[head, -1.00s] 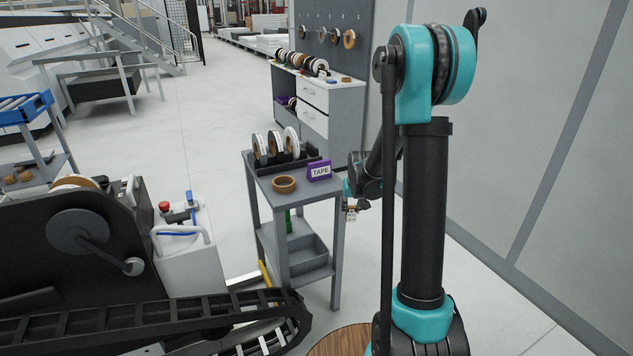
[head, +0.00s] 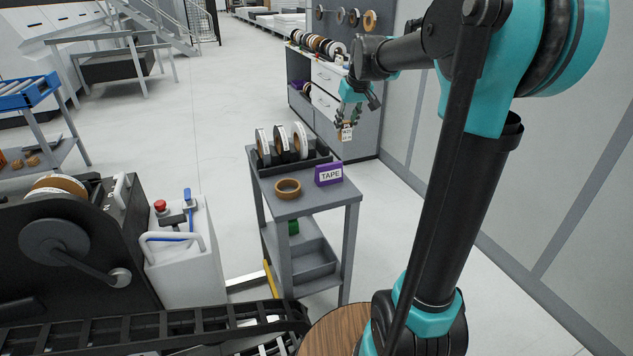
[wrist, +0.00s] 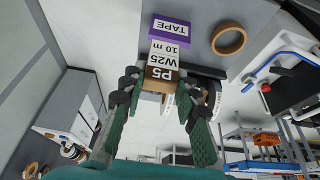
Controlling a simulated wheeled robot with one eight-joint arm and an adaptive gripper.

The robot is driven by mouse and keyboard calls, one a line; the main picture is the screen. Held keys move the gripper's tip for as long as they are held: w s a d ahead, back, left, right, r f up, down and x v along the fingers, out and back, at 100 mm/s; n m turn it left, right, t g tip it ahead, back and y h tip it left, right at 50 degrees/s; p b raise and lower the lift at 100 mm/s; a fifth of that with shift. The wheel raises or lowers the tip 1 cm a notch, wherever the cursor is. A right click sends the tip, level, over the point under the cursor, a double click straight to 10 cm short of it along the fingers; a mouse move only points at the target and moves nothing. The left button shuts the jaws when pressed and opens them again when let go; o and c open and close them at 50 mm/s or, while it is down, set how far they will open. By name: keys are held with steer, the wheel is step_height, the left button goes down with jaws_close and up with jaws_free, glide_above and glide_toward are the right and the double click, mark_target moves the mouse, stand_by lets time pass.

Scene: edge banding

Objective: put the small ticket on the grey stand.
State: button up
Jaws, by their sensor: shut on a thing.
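My gripper (head: 347,122) is shut on the small ticket (head: 346,133), a white label with a brown part. In the wrist view the ticket (wrist: 163,62) reads "P5 W25 10 m" upside down and sits at the fingertips (wrist: 160,84). The grey stand (head: 318,199) has a top shelf and a lower shelf with a tray. In the head view the gripper and ticket appear above the stand's back right corner, apart from its top. The exact height and distance are hard to tell.
On the stand top are a purple TAPE box (head: 329,175), a brown tape ring (head: 288,188) and a black rack of rolls (head: 282,146). The front right of the top is bare. A cabinet (head: 328,92) stands behind. A machine (head: 65,235) is at left.

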step_height(320, 180, down, 20)
steer(key=shift+r, duration=0.2)
steer(key=shift+f, duration=0.1)
stand_by(0.3)
steer(key=o, duration=0.9)
steer(key=s+v, duration=0.1)
steer(key=v, duration=1.1)
steer(key=s+d+f+m, duration=0.1)
steer(key=s+f, duration=0.3)
steer(key=s, duration=0.4)
steer(key=s+f+m+h, duration=0.1)
steer(key=s+f, duration=0.4)
steer(key=s, duration=0.3)
steer(key=s+d+f+m, duration=0.1)
steer(key=s+f, duration=0.4)
steer(key=s, duration=0.4)
steer(key=shift+d+f+m, duration=0.15)
steer(key=shift+d+m, duration=0.15)
